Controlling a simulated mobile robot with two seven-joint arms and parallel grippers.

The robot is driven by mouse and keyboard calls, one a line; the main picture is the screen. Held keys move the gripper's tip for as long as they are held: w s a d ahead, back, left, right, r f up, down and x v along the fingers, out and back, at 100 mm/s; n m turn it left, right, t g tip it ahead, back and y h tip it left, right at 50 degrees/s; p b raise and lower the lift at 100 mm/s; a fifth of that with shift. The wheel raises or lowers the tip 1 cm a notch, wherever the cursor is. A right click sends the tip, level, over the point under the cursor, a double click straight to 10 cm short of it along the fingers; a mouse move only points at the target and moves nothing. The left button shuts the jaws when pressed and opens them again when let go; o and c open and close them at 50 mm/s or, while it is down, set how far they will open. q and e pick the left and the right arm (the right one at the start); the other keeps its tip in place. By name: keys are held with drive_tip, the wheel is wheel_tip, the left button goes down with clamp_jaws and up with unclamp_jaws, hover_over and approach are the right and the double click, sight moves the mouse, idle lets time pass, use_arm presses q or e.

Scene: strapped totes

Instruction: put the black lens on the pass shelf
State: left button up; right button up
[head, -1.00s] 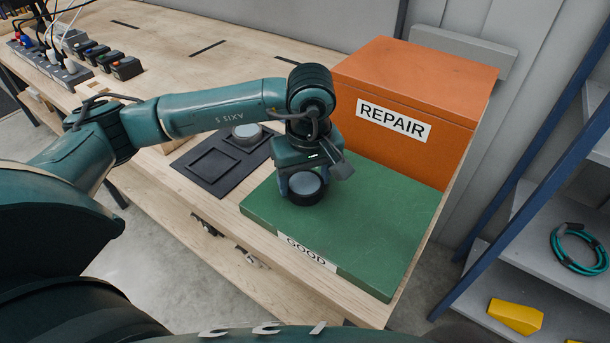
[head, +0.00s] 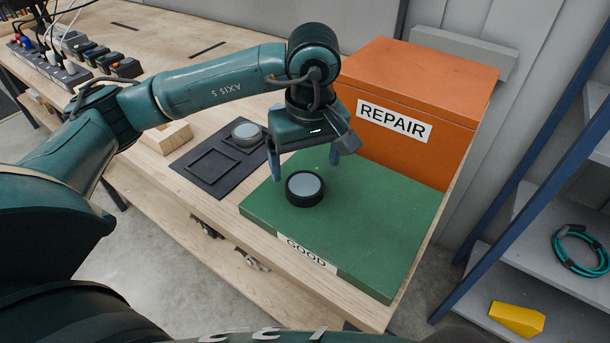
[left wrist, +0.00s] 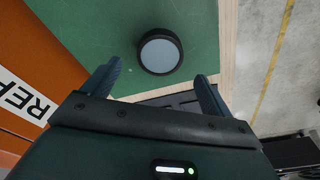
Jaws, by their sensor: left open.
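The black lens (head: 304,188), a short black cylinder with a pale grey face, lies on the green slab labelled GOOD (head: 370,235), near its left side. I take this slab as the pass shelf. The lens also shows in the left wrist view (left wrist: 159,52), with green surface around it. My left gripper (head: 306,170) is open above the lens, its two fingers spread and apart from it. In the left wrist view my left gripper (left wrist: 158,74) holds nothing between its fingers. My right gripper is not in view.
An orange box labelled REPAIR (head: 400,100) stands right behind the green slab. A black tray (head: 207,172) to the left has an empty square recess and holds another round, grey-topped piece (head: 246,132). A wooden block (head: 170,137) lies nearby. Shelving (head: 520,265) stands at right.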

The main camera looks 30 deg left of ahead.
sight(307, 191)
use_arm(q)
wheel_tip(307, 191, up, 7)
drive_tip(key=shift+s+d, duration=0.3)
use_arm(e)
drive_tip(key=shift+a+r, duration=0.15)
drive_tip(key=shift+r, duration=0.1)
use_arm(q)
drive_tip(key=shift+s+f, duration=0.1)
drive_tip(key=shift+f, duration=0.05)
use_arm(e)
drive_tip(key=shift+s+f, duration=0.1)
